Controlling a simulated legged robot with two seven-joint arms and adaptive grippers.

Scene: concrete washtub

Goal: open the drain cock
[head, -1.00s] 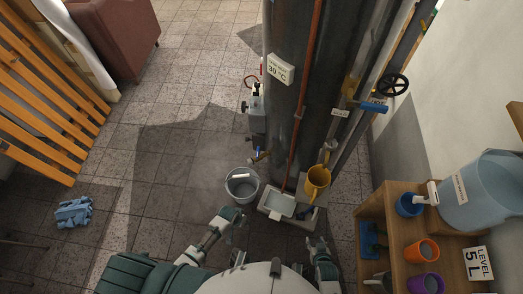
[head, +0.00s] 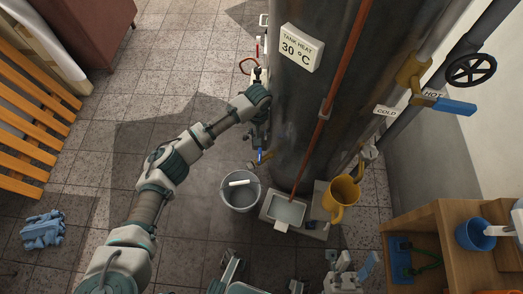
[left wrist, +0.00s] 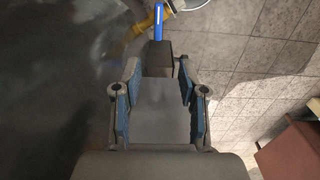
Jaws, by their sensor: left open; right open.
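The drain cock (head: 260,157) has a blue lever and a brass body. It sits low on the dark tank, just above the grey bucket (head: 228,203). In the left wrist view the blue lever (left wrist: 158,22) stands ahead of my left gripper (left wrist: 158,68), beyond its fingertips. The brass body (left wrist: 128,39) lies to the lever's left. The left gripper is open, with a dark block showing between and beyond its fingers. In the head view my left forearm reaches to the tank's side above the cock. My right gripper (head: 350,265) is open and empty at the bottom.
The dark tank (head: 300,120) carries a red pipe and a 30 °C sign (head: 300,47). A basin (head: 287,211) and yellow jug (head: 342,196) stand right of the bucket. A wooden shelf (head: 450,225) stands at right.

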